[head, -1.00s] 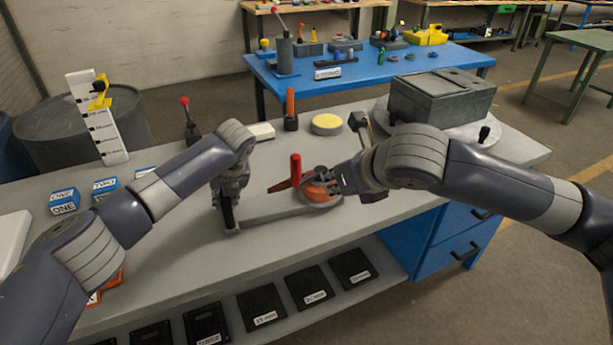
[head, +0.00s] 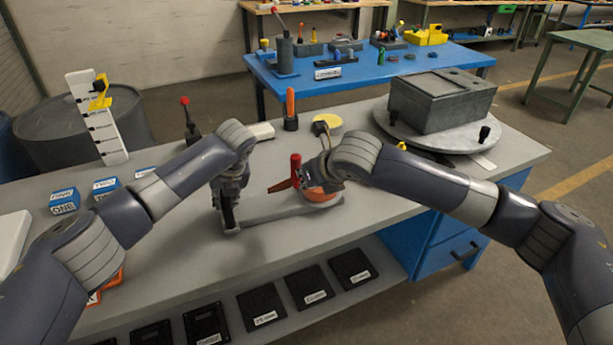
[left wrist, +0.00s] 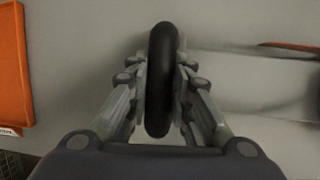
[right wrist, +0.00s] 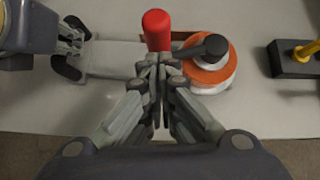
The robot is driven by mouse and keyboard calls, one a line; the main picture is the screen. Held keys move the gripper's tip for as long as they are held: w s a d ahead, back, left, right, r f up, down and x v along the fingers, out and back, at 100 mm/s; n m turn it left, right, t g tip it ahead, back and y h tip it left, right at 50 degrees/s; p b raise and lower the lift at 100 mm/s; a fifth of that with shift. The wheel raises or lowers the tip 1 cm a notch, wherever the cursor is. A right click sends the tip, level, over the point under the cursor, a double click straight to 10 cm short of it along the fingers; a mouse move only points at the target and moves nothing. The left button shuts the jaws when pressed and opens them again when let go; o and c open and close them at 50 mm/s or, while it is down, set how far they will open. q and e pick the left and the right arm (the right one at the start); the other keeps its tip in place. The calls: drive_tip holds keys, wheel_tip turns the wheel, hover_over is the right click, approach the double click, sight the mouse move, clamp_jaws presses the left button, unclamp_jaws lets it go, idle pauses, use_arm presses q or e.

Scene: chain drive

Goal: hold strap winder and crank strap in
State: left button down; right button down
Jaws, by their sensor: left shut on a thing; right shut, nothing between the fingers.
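The strap winder has a grey base (head: 268,213), an orange drum (head: 322,194) at its right end and a red crank knob (head: 296,166). My left gripper (head: 228,205) is shut on the winder's black grip; the left wrist view shows this upright grip (left wrist: 161,85) between the fingers. My right gripper (head: 308,172) is beside the red knob. In the right wrist view its fingers (right wrist: 158,62) are together and empty, with the red knob (right wrist: 156,28) just beyond the tips. A black crank arm (right wrist: 207,47) lies over the orange drum (right wrist: 228,68). Whether the fingertips touch the knob is unclear.
A grey box (head: 440,100) stands on a round turntable (head: 385,125) at the right. Behind the winder are an orange-handled tool (head: 290,105) and a yellow disc (head: 328,122). Blue blocks (head: 64,200) sit at the left. The bench front is mostly clear.

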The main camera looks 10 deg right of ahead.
sight(293, 173)
drive_tip(key=shift+w+a, duration=0.1)
idle(0.4)
drive_tip(key=shift+w+a+m, duration=0.15)
drive_tip(key=shift+a+m, duration=0.05)
drive_tip(key=shift+m, duration=0.1)
drive_tip(key=shift+w+a+m+h, duration=0.2)
drive_tip(key=shift+a+m+h, duration=0.1)
drive_tip(key=shift+h, duration=0.1)
drive_tip(key=shift+w+a+r+m+t+h, duration=0.15)
drive_tip(key=shift+w+a+m+h, duration=0.15)
drive_tip(key=shift+a+m+h, duration=0.15)
drive_tip(key=shift+w+a+f+m+t+h, duration=0.15)
drive_tip(key=shift+w+a+m+h, duration=0.15)
drive_tip(key=shift+m, duration=0.25)
drive_tip(key=w+a+m+h, duration=0.1)
drive_tip(key=w+a, duration=0.1)
drive_tip(key=w, duration=1)
drive_tip(key=shift+r+m, duration=0.25)
drive_tip(key=shift+m, duration=0.05)
drive_tip(key=shift+h, duration=0.25)
drive_tip(key=shift+s, duration=0.1)
